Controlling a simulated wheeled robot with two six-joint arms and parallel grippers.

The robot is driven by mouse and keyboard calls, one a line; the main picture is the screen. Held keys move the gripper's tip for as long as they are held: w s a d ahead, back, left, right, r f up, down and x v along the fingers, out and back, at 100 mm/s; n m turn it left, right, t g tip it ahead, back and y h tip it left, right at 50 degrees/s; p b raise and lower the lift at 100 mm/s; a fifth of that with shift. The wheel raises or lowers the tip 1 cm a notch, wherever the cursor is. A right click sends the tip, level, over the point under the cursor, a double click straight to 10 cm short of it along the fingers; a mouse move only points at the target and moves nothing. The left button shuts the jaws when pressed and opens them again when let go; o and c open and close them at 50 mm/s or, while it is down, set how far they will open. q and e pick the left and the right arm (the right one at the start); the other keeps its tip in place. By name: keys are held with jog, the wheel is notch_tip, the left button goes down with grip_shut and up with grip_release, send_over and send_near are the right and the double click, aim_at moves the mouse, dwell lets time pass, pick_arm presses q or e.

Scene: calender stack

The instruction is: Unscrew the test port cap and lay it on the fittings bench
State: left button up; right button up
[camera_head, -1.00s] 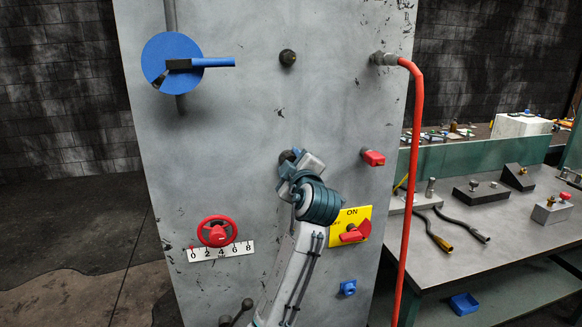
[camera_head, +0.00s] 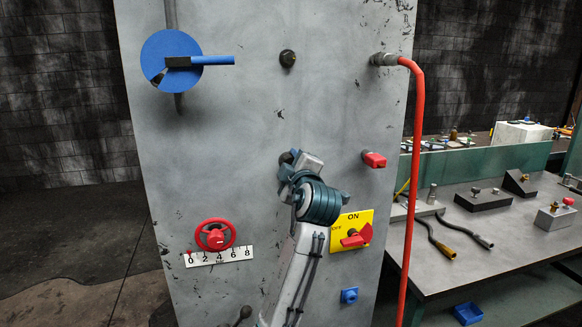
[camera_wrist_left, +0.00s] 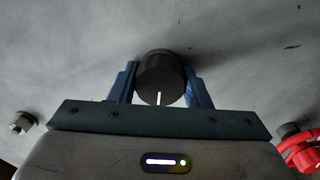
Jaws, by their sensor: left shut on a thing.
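The test port cap (camera_wrist_left: 160,82) is a dark round cap with a white mark at its lower rim in the left wrist view. It sits against the grey panel (camera_head: 230,120). My left gripper (camera_wrist_left: 160,90) is shut on it, one blue finger on each side. In the head view the cap (camera_head: 287,157) shows only as a dark edge, mostly hidden by my left gripper (camera_head: 296,165). I cannot tell whether the cap still touches its port. The fittings bench (camera_head: 455,262) is the grey table at the right. My right gripper is not in view.
Around the cap are a blue disc with lever (camera_head: 170,62), a dark knob (camera_head: 288,58), a red handwheel (camera_head: 215,234), a red knob (camera_head: 374,160) and a red switch (camera_head: 356,237). A red hose (camera_head: 413,180) hangs between panel and bench. Fittings blocks (camera_head: 483,199) stand on the bench.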

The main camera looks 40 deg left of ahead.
pick_arm(q)
jog(key=shift+f+n+b, duration=0.1)
jog(key=shift+n+b, duration=0.8)
jog(key=shift+b, duration=0.6)
jog(key=shift+b, duration=0.3)
jog(key=shift+n+b, duration=0.9)
jog(key=shift+b, duration=0.2)
jog(key=shift+n+b, duration=0.4)
